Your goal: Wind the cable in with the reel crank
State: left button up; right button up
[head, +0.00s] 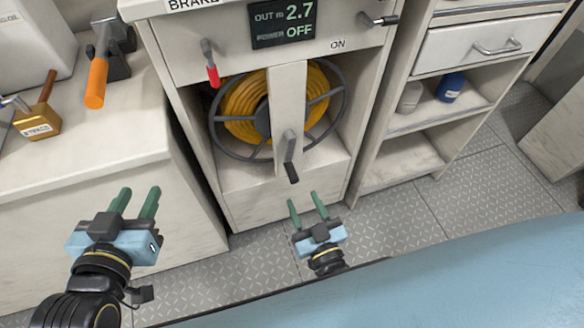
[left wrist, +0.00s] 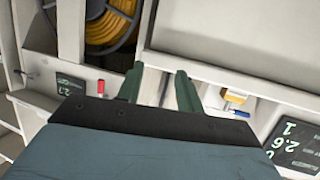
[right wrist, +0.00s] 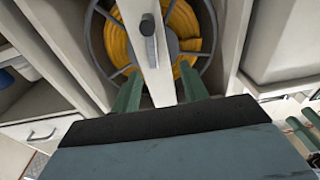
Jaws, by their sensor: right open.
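The reel (head: 262,112) sits in an open cabinet bay with orange-yellow cable (head: 240,105) wound on it. Its crank (head: 289,160) is on the lower part of the upright post in front, with a dark grip hanging down. The crank also shows in the right wrist view (right wrist: 149,35). My right gripper (head: 304,203) is open and empty, below the crank and apart from it. My left gripper (head: 137,198) is open and empty, in front of the left counter. The display (head: 283,22) reads OUT 2.7 and POWER OFF.
A red-handled lever (head: 211,66) is under the BRAKE label. A black-ended switch lever (head: 379,20) is near the ON label. Open shelves (head: 400,165) stand right.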

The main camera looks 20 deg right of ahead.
aim_at(292, 174)
jog(key=shift+g+h, duration=0.4)
jog(key=w+f+b, duration=0.1)
jog(key=w, duration=0.2)
jog(key=w+f+b, duration=0.1)
jog(key=w, duration=0.3)
jog(key=w+f+b, duration=0.1)
jog(key=w+b, duration=0.1)
jog(key=w, duration=0.1)
jog(key=shift+w+d+f, duration=0.2)
jog(key=shift+w+f, duration=0.1)
pick_arm(q)
notch_tip(292, 174, up, 13)
jog(key=s+d+t+h, duration=0.1)
jog(key=d+t+h, duration=0.1)
jog(key=t, duration=0.7)
jog(key=shift+s+h, duration=0.25)
jog(key=shift+h, duration=0.35)
pick_arm(e)
jog(key=shift+w, duration=0.65)
pick_arm(q)
jog(key=shift+f, duration=0.1)
pick_arm(e)
jog(key=shift+r, duration=0.1)
grip_shut()
